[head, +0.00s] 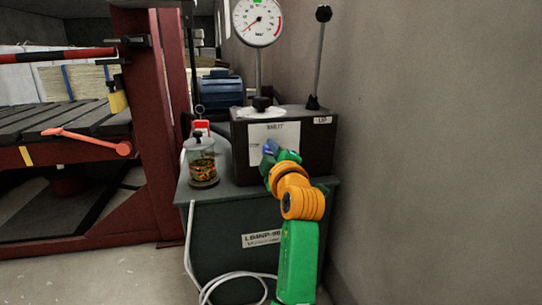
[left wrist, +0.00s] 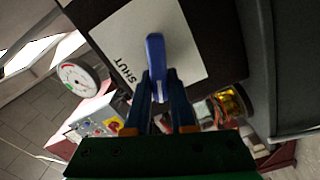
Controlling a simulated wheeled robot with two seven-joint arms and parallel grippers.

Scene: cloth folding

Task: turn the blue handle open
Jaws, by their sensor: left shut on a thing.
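The blue handle (left wrist: 155,50) stands out from a white plate marked SHUT (left wrist: 190,58) on the dark box in the left wrist view. My left gripper (left wrist: 160,82) is shut on the handle, one dark blue finger on each side. In the head view my left gripper (head: 271,156) is at the front face of the dark box (head: 318,140), over the lower part of the white plate (head: 283,132). There the handle and the blue fingers are hard to tell apart. The handle's pivot is not clear. My right gripper is in neither view.
The box stands on a grey-green cabinet (head: 215,225). A pressure gauge (head: 258,22) and a black-knobbed lever (head: 318,60) rise above it. A glass jar (head: 201,160) stands to its left. A wall (head: 430,130) is close on the right. A white cable (head: 225,280) lies low.

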